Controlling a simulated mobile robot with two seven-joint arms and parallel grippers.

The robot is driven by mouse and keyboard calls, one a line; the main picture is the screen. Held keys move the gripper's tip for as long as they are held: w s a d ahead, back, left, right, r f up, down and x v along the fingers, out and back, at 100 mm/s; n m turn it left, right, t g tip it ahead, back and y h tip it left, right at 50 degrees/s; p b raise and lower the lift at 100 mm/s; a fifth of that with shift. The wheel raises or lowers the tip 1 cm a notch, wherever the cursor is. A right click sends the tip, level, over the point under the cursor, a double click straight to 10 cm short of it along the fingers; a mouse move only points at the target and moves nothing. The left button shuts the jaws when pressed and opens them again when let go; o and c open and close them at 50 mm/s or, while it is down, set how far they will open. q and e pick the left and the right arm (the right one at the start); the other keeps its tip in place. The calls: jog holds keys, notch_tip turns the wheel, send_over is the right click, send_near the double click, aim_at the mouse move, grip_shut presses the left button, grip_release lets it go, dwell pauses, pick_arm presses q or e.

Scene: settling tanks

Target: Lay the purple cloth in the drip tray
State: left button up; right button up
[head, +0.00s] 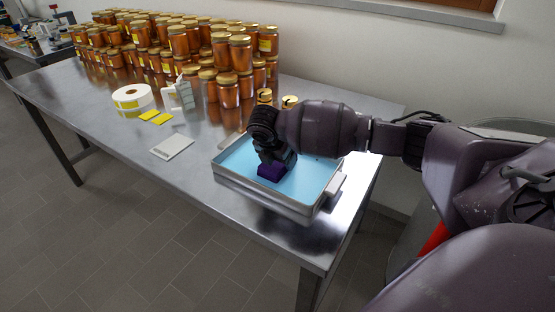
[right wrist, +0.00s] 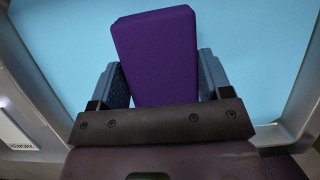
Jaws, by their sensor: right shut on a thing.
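The purple cloth (head: 271,172) is a small folded block in the head view. My right gripper (head: 275,162) is shut on it, over the blue floor of the drip tray (head: 262,199). In the right wrist view the cloth (right wrist: 157,55) sits between the two fingers of the right gripper (right wrist: 160,80), with the light blue tray floor (right wrist: 255,40) behind it. I cannot tell whether the cloth touches the tray floor. The tray is a metal-rimmed pan near the table's right end. My left gripper is not in view.
Many amber jars (head: 180,42) stand stacked along the back of the steel table (head: 110,140). A label roll (head: 132,97), yellow cards (head: 157,117), a white card (head: 172,147) and a white dispenser (head: 184,95) lie left of the tray. The table's front left is clear.

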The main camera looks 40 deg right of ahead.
dwell(0.3)
jog(key=o, duration=0.9)
jog(key=p+v, duration=0.2)
jog(key=v, duration=0.8)
jog(key=shift+r, duration=0.35)
jog(key=shift+s+a+r+p, duration=0.1)
jog(key=shift+a+r+p, duration=0.25)
jog(key=shift+r, duration=0.3)
jog(key=shift+s, duration=0.1)
